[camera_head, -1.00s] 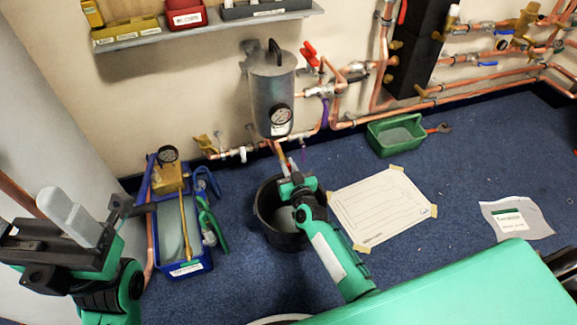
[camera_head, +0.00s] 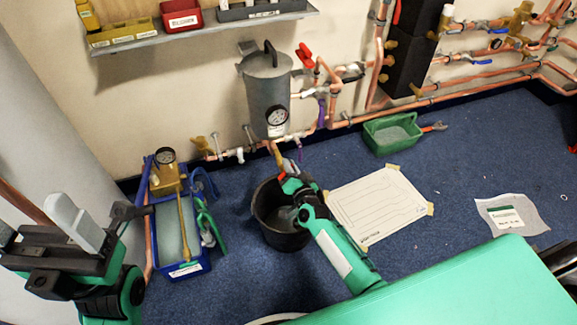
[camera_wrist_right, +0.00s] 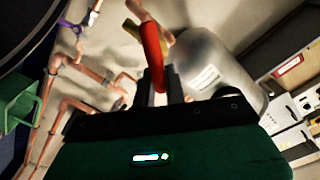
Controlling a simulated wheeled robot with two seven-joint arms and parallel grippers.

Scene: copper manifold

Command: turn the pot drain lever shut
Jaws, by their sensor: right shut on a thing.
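The grey pot (camera_head: 268,90) with a round gauge hangs on the wall among copper pipes. It also shows, blurred, in the right wrist view (camera_wrist_right: 215,65). The drain lever, with a red grip (camera_wrist_right: 151,45), lies between the fingers of my right gripper (camera_wrist_right: 163,85) in the wrist view. In the head view my right gripper (camera_head: 284,166) is under the pot, above a black bucket (camera_head: 283,235), and is shut on the lever; its fingertips are small and partly hidden there.
A blue tray (camera_head: 184,268) with a brass gauged device stands left of the bucket. A taped white sheet (camera_head: 378,208) lies right of it. A green tray (camera_head: 392,134) stands near the wall pipes. A shelf (camera_head: 200,32) with bins is above.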

